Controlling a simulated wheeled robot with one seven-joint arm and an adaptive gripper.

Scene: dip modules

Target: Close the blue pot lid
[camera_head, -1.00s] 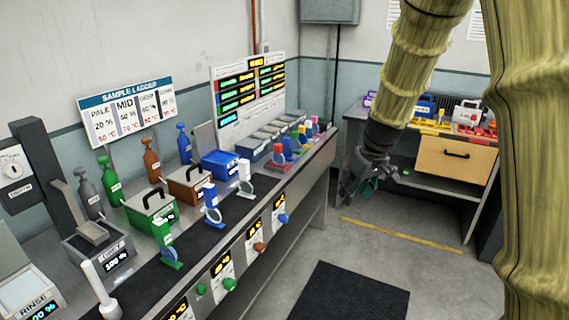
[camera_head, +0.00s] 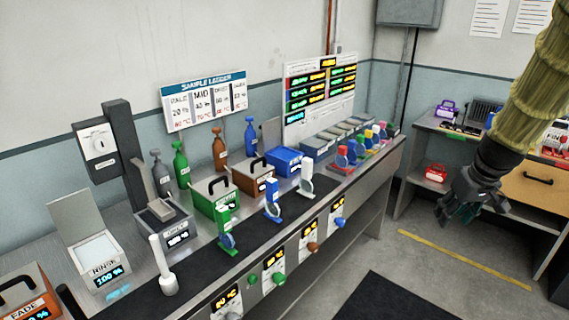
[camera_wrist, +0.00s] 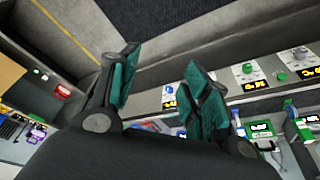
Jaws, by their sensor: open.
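The blue pot (camera_head: 285,160) stands in the row of pots on the long bench, right of the brown pot, in the head view. A grey panel (camera_head: 270,133) stands upright behind it and looks like its raised lid. No black handle shows on top of the blue pot, unlike the green and brown pots. My gripper (camera_head: 462,210) hangs in the air right of the bench, over the floor and well apart from the pot. In the wrist view its teal-padded fingers (camera_wrist: 165,85) are spread with nothing between them.
The green pot (camera_head: 214,198) and brown pot (camera_head: 253,178) are closed. Bottles stand behind them; upright holders, such as the blue one (camera_head: 272,200), line the front. A rinse tub (camera_head: 97,255) has its lid up. Open floor (camera_head: 420,265) lies between bench and side table (camera_head: 450,130).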

